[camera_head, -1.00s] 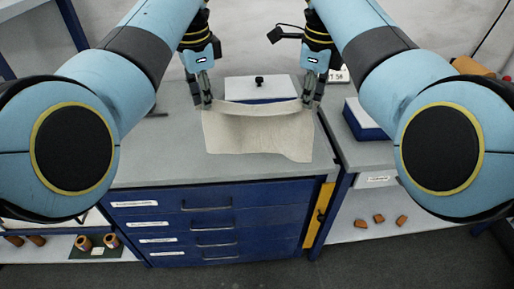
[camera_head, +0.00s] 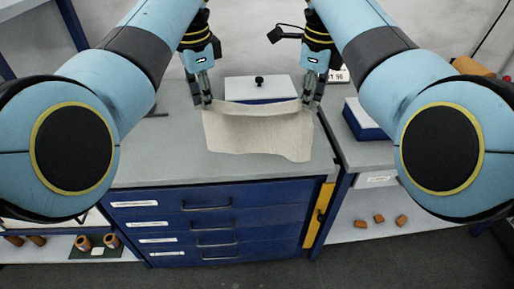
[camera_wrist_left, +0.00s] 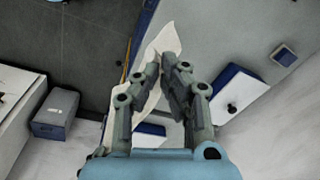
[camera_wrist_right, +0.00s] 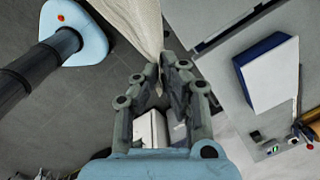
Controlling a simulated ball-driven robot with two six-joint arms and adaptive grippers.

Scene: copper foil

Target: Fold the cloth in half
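The cream cloth (camera_head: 258,136) hangs between my two grippers above the grey worktop, its far edge raised and its near part draped down toward the top. My left gripper (camera_head: 207,104) is shut on the cloth's far left corner. The cloth also shows between its fingers in the left wrist view (camera_wrist_left: 165,42). My right gripper (camera_head: 308,104) is shut on the far right corner, and the cloth shows at its fingertips in the right wrist view (camera_wrist_right: 140,22). Whether the cloth's near edge touches the worktop is hard to tell.
A white-topped blue box with a black knob (camera_head: 260,88) stands behind the cloth. Another blue and white box (camera_head: 366,120) stands on the right surface. The grey worktop (camera_head: 160,160) is clear left of the cloth. Blue drawers (camera_head: 215,222) are below.

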